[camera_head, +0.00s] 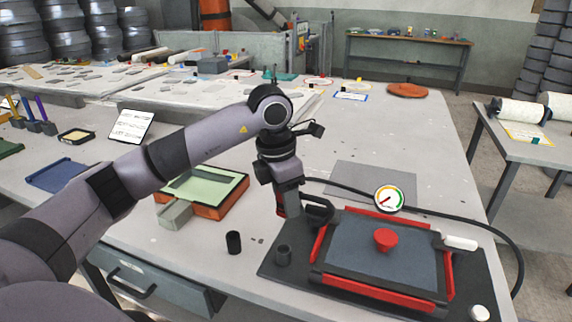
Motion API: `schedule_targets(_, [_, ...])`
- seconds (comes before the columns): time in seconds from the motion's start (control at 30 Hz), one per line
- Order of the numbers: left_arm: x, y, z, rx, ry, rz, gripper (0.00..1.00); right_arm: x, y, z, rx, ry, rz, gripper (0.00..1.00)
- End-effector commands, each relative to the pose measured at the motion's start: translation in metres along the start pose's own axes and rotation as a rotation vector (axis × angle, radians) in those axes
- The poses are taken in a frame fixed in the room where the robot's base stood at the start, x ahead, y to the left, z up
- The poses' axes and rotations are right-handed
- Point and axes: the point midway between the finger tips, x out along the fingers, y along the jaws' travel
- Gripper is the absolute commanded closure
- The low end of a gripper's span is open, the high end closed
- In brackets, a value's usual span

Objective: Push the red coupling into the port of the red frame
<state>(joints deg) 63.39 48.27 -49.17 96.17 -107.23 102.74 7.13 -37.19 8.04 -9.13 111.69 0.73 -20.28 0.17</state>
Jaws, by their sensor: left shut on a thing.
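The red frame (318,246) lies on a dark base plate at the front right of the table, around a grey panel with a red knob (386,239) in its middle. My left gripper (284,207) points down just left of the frame's far left corner. It is shut on the red coupling (281,204), of which only a small red part shows; the gripper hides the rest. The coupling looks apart from the frame. I cannot make out the frame's port. My right gripper is not in view.
A black hose (510,246) runs from near my gripper behind the round gauge (389,198) and around the frame's right side. Dark cups (233,242) stand left of the frame. A grey sheet (375,178) lies behind the gauge.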

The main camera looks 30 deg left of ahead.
Motion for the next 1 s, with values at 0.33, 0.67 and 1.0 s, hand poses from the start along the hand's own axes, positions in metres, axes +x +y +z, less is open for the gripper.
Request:
schedule_targets(0.33, [0.033, -0.002, -0.009, 0.007, -0.002, 0.003, 0.92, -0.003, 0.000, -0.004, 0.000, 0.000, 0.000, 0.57])
schedule_targets(0.67, [0.034, -0.002, -0.009, 0.007, -0.002, 0.003, 0.92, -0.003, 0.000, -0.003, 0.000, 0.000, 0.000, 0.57])
schedule_targets(1.0, [0.052, -0.002, -0.012, 0.007, -0.001, 0.003, 0.92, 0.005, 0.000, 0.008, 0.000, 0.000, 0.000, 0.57])
